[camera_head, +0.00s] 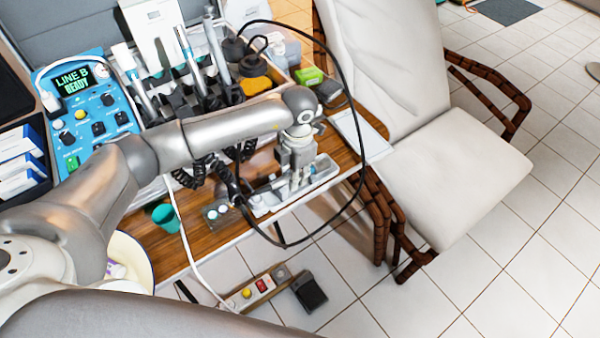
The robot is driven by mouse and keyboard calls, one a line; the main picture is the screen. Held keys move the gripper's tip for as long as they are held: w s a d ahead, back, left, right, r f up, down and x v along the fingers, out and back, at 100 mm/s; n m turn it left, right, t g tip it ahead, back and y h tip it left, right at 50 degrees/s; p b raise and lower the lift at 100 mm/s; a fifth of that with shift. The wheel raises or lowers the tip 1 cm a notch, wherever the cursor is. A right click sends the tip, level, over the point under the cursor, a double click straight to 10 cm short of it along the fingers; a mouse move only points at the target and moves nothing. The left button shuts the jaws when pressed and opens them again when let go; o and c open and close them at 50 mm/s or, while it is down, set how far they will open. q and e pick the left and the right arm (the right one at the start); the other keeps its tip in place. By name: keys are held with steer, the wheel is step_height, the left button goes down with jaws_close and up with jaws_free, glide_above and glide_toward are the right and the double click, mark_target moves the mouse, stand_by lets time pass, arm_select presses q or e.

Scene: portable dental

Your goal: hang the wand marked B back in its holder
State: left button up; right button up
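My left arm reaches across the wooden table, and its gripper (297,170) points down over a pale tray (262,209) at the table's front right. The fingers are small and partly overlapped by the tray's contents, so I cannot tell whether they are open or hold anything. No wand marked B can be made out. Several wands, one of them silver (214,45), stand in a dark holder row (185,105) at the back. A blue control unit (88,105) at the left reads "LINE B READY". My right gripper is not in view.
A black hose (366,150) loops widely around the gripper. Coiled cords hang below my forearm. A green cup (166,216) stands near the front edge. A cream chair (440,160) is at the right. A foot pedal (309,292) lies on the floor.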

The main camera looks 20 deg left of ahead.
arm_select(q)
jaws_close()
steer(key=shift+r+p, duration=1.45)
steer(key=shift+r, duration=0.8)
steer(key=shift+r+p, duration=0.9)
steer(key=shift+r, duration=0.65)
